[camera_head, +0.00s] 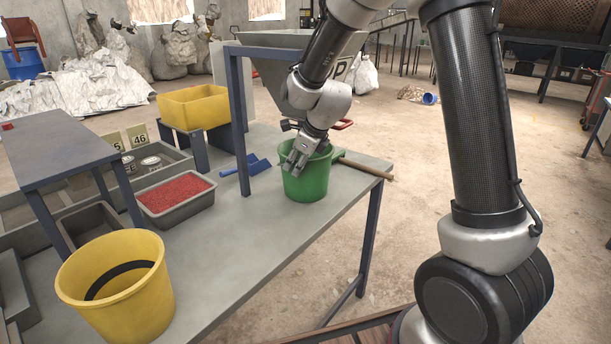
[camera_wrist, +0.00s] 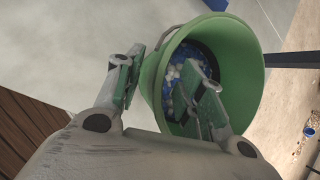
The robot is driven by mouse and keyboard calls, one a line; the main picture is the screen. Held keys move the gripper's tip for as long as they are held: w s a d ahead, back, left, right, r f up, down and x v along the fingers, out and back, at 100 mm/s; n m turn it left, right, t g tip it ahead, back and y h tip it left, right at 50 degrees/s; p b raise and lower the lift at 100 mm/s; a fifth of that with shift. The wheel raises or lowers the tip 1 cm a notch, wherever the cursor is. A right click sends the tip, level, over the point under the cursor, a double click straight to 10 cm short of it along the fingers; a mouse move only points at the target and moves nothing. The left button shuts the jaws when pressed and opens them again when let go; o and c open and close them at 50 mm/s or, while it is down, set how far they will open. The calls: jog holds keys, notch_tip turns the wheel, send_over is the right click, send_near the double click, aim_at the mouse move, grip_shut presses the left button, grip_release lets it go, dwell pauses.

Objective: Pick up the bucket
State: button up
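The green bucket (camera_head: 306,187) stands upright on the grey table, near its right edge, in the head view. In the wrist view the bucket (camera_wrist: 235,62) holds small blue and white pieces. My gripper (camera_head: 296,163) is at the bucket's near-left rim, pointing down. In the wrist view my gripper (camera_wrist: 163,68) has one finger outside the wall and the other inside the opening, with the rim between them. The fingers are apart, and a gap shows between the inner finger and the wall. A yellow bucket (camera_head: 122,310) stands at the front left.
A tray of red granules (camera_head: 176,192) lies left of the green bucket. A blue scoop (camera_head: 246,166) and a wooden handle (camera_head: 366,168) lie close to it. A dark metal frame (camera_head: 237,115) and grey hopper (camera_head: 277,75) stand behind it. Open floor lies to the right.

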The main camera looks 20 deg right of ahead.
jog(key=shift+x, duration=1.2)
grip_shut()
jog(key=shift+r, duration=0.1)
jog(key=shift+r, duration=0.15)
